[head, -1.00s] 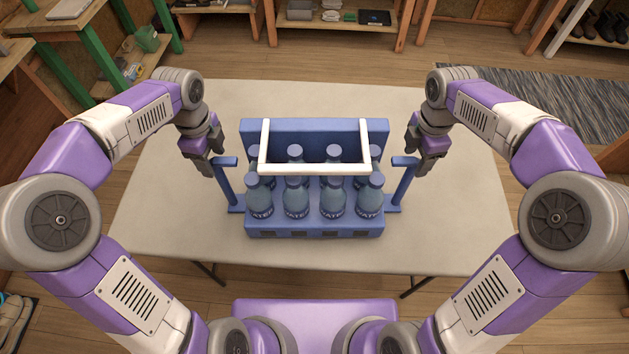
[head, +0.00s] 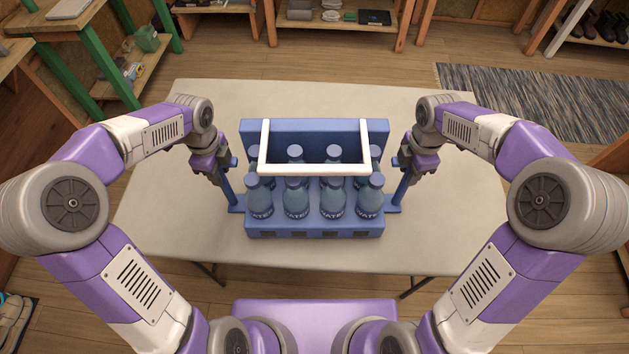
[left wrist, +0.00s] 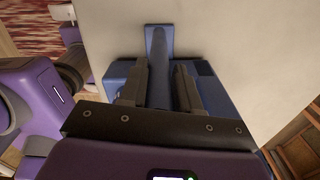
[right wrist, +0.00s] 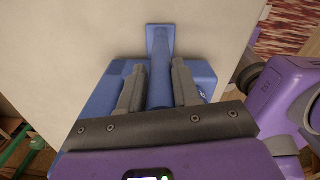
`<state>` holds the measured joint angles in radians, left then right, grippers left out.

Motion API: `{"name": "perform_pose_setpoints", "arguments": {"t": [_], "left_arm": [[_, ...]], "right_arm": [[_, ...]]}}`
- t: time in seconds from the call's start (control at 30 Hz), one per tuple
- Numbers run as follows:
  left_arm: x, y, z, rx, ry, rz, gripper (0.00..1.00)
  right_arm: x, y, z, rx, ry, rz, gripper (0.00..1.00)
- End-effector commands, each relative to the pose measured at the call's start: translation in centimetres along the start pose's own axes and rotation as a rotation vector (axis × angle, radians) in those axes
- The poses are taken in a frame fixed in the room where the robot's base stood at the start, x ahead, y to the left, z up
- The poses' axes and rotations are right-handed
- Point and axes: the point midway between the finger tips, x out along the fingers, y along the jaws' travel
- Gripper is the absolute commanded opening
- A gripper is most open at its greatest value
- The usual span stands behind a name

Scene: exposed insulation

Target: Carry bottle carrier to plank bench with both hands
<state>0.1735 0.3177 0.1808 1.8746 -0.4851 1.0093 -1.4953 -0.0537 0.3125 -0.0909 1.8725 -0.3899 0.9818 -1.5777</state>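The blue bottle carrier (head: 315,228) stands upright on a pale table (head: 165,225). It holds several blue water bottles and has a white bar frame (head: 315,169) and a blue post handle on each side. My left gripper (head: 222,170) is at the left post (left wrist: 159,75), with one finger on each side of it and small gaps showing. My right gripper (head: 408,168) is likewise around the right post (right wrist: 161,75), fingers apart. Both grippers look open, neither visibly clamped. I cannot tell for sure which piece of furniture is the plank bench.
A wooden shelf unit (head: 340,32) with boxes stands behind the table. Green-legged wooden furniture (head: 105,68) is at the back left. A grey patterned rug (head: 540,98) lies at the back right. A shoe rack (head: 590,50) stands beyond it. Wooden floor between is clear.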

Motion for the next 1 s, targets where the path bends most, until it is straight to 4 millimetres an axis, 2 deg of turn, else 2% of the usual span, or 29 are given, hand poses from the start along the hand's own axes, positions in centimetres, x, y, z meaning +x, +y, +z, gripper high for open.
{"name": "perform_pose_setpoints", "arguments": {"t": [0.03, 0.17, 0.2, 1.0], "left_arm": [[-0.01, 0.02, 0.02, 0.0, 0.0, 0.001, 0.22], [-0.02, 0.03, 0.02, 0.0, 0.0, 0.001, 0.02], [-0.01, 0.03, 0.02, 0.0, 0.0, 0.001, 0.0], [-0.03, 0.03, 0.05, 0.002, -0.001, 0.001, 0.0]], "right_arm": [[-0.01, -0.02, 0.01, 0.0, 0.0, -0.001, 0.22], [-0.02, -0.03, 0.02, 0.0, 0.0, -0.001, 0.02], [-0.01, -0.03, 0.02, 0.0, 0.0, -0.001, 0.0], [-0.03, -0.02, 0.04, -0.002, -0.001, 0.0, 0.0]]}}
